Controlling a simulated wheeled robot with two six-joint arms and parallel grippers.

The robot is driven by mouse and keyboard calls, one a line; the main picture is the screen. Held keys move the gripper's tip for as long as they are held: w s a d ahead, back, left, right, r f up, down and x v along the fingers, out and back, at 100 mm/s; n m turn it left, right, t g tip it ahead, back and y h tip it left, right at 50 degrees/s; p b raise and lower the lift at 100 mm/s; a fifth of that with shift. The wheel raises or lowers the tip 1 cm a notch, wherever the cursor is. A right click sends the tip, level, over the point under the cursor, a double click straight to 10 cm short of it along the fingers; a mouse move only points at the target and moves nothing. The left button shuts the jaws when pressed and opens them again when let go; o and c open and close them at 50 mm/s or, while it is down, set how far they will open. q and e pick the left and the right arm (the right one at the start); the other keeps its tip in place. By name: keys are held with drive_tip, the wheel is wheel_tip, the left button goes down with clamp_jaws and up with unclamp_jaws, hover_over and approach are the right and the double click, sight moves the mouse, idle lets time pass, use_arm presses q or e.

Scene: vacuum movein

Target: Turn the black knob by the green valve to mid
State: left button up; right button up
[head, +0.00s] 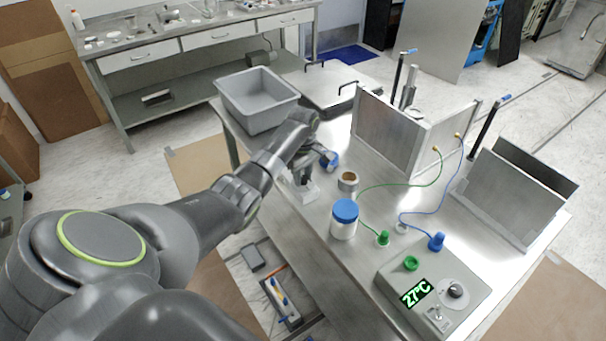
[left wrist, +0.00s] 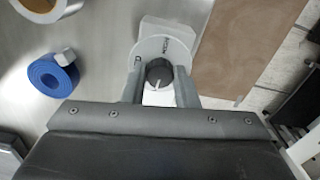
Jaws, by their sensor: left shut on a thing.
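My left gripper (left wrist: 160,82) is shut on a small black knob (left wrist: 158,71), one finger on each side. The knob's white pointer mark points toward the bottom of the left wrist view. It sits on a pale round dial (left wrist: 170,47) with small lettering. In the head view, my left gripper (head: 302,174) is down at a white block (head: 303,192) near the table's left edge and hides this knob. My right gripper is not in view.
A blue roll (left wrist: 53,75) lies close to the gripper. A blue-lidded jar (head: 344,220) and a tape roll (head: 348,181) stand to its right. Green and blue tubes (head: 441,178) cross the table. A grey bin (head: 257,98) is at the far end.

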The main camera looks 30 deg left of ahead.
use_arm(q)
drive_tip(key=m+p, duration=0.1)
drive_tip(key=m, duration=0.1)
drive_tip(key=m+p, duration=0.1)
drive_tip(key=shift+r+m+p, duration=0.2)
drive_tip(key=shift+m+p, duration=0.1)
drive_tip(key=shift+m, duration=0.1)
drive_tip(key=m+p, duration=0.2)
drive_tip(key=m, duration=0.3)
drive_tip(key=shift+m, duration=0.3)
drive_tip(key=m, duration=0.3)
drive_tip(key=shift+f+m+p, duration=0.1)
drive_tip(key=shift+m+p, duration=0.2)
drive_tip(key=shift+m, duration=2.1)
drive_tip(key=o, duration=1)
